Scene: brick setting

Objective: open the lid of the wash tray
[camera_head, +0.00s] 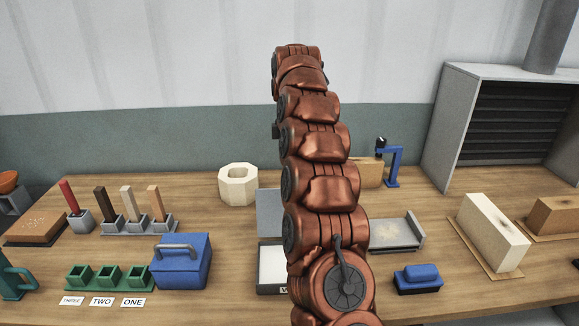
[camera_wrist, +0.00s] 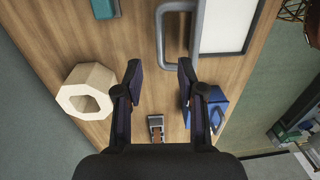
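A shallow tray (camera_head: 262,287) with a pale inside stands on the table, partly behind my arm. Only the start of its front label shows. The loop lies just beyond the fingertips; contact is not visible. The head view does not show my gripper.
A blue box with a handle (camera_head: 182,262) and green holder (camera_head: 105,278) stand left of the tray. A white octagonal ring (camera_head: 238,185) is behind. A grey dish (camera_head: 393,236), blue block (camera_head: 418,278) and pale block (camera_head: 492,232) stand right.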

